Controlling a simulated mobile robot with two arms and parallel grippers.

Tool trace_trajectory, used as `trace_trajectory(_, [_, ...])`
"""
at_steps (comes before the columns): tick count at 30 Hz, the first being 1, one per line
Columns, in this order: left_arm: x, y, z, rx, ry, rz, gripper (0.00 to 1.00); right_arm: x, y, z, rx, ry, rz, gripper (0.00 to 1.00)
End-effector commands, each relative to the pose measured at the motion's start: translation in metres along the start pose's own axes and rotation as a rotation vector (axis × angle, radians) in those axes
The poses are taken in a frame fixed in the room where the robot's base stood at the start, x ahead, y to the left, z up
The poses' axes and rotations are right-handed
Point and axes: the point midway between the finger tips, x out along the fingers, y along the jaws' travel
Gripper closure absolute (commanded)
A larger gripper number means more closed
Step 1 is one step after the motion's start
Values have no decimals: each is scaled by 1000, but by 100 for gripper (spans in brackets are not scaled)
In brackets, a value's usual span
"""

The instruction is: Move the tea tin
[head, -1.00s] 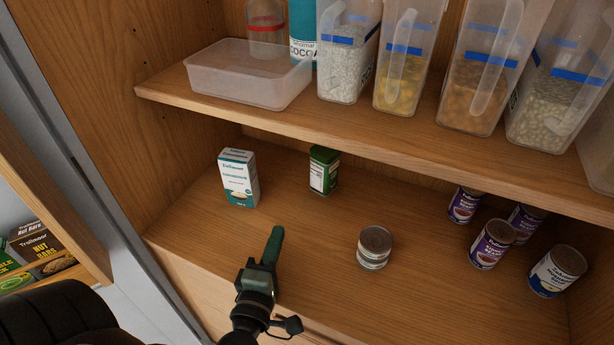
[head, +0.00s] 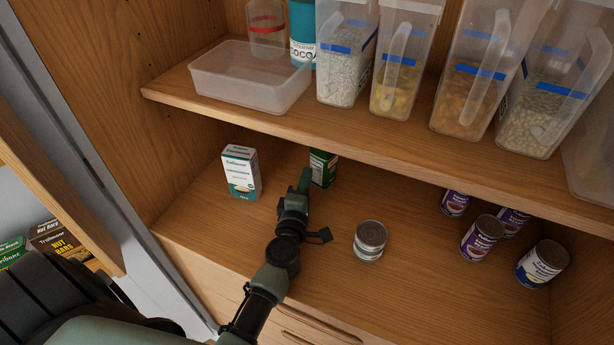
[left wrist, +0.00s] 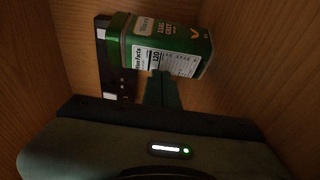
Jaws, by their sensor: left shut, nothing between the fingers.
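The tea tin is a small green tin with a white label (head: 322,168), standing at the back of the lower shelf, under the upper shelf. My left gripper (head: 304,179) is shut and empty, just in front of the tin and slightly to its left. The fingers hide part of the tin's left side. In the left wrist view, the green tin (left wrist: 170,45) lies straight beyond my shut fingertips (left wrist: 158,76); whether they touch it I cannot tell. My right gripper is not in view.
A white and teal box (head: 241,172) stands left of my gripper. A short silver-topped can (head: 369,240) stands to the right, and several labelled cans (head: 481,238) further right. The upper shelf (head: 330,128) overhangs, holding clear containers. The shelf between is bare.

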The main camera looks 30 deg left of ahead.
Motion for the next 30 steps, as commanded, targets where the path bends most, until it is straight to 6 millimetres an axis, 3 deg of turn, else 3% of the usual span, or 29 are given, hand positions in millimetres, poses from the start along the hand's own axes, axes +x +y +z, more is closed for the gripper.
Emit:
trace_trajectory(11, [2, 0, 2, 0, 0, 0, 100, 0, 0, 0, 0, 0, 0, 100])
trace_trajectory(20, [30, 1, 30, 0, 0, 0, 100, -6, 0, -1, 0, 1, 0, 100])
trace_trajectory(30, [32, 0, 32, 1, 0, 0, 100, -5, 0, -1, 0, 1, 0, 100])
